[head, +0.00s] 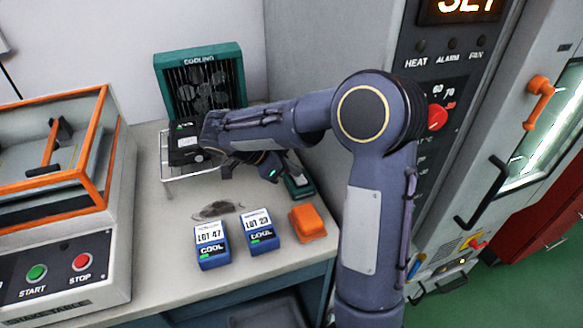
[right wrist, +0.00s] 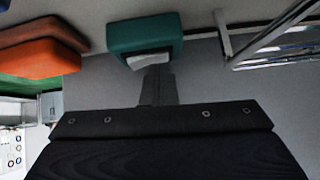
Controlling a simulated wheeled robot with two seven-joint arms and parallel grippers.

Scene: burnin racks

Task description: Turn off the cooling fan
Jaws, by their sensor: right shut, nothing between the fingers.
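The cooling fan (head: 200,80) is a teal box with a grille, labelled COOLING, at the back of the bench against the wall. A small teal box (head: 301,186) lies on the bench to its right, partly hidden by my right gripper. In the right wrist view this teal box (right wrist: 145,35) has a pale slanted face (right wrist: 149,60). My right gripper (head: 274,174) is shut and empty, right by this box. Its closed fingers (right wrist: 157,72) point at the pale face; I cannot tell whether they touch it. My left gripper is not in view.
A wire rack (head: 195,172) holds a black unit (head: 184,145). Two blue lot boxes (head: 211,245) (head: 259,231) and an orange block (head: 307,222) stand in front. A shaker with start and stop buttons (head: 58,268) is left; an oven cabinet (head: 440,130) is right.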

